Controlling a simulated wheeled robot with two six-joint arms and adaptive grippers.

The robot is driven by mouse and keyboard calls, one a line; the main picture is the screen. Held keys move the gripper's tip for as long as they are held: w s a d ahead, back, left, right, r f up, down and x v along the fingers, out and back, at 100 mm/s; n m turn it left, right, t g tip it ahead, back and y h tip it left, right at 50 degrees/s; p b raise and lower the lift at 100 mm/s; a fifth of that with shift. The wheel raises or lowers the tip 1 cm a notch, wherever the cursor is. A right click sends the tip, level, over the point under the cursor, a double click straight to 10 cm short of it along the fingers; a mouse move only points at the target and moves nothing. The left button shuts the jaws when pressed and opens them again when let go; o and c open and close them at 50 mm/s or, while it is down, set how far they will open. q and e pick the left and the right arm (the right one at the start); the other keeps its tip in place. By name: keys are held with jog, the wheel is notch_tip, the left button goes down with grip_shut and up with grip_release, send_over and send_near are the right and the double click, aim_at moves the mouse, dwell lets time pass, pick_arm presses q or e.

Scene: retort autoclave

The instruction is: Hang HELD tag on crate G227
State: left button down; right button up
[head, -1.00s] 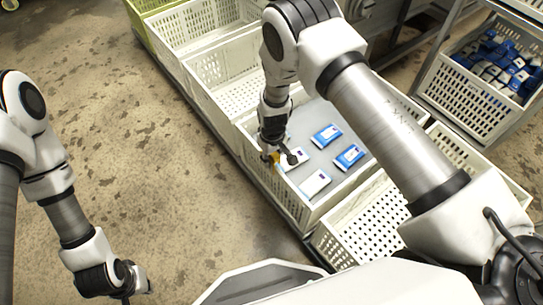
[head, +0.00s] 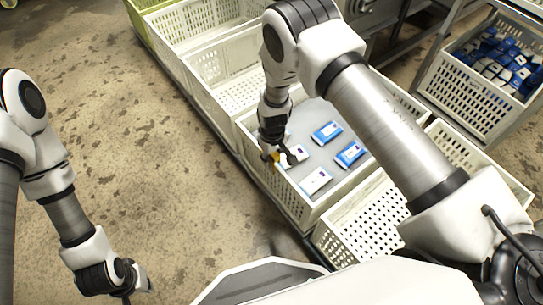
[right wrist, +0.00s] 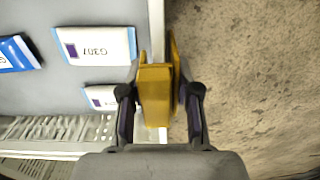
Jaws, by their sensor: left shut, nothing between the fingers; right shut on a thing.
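My right gripper (right wrist: 160,105) is shut on a yellow tag (right wrist: 155,92). The tag is at the rim (right wrist: 157,30) of a white crate holding a grey sheet and several blue-and-white packs. In the wrist view the yellow pieces overlap the rim; I cannot tell whether the tag rests on it. In the head view the gripper (head: 283,157) is at the left wall of this crate (head: 290,205), and a bit of yellow shows. A pack (right wrist: 98,46) inside reads like G307. I cannot read G227 anywhere. My left gripper (head: 128,290) is shut and empty over the floor.
More white crates (head: 205,70) stand in a row behind, with a green one (head: 150,8) at the far end. An empty white crate (head: 345,240) is nearer me. A crate of blue packs (head: 465,100) stands at right. The floor at left is clear.

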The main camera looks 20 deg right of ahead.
jog(key=shift+f+b, duration=0.45)
jog(key=shift+f, duration=0.45)
jog(key=o, duration=1)
jog(key=shift+r, duration=0.1)
notch_tip(320, 180, up, 12)
jog(key=shift+d+f, duration=0.1)
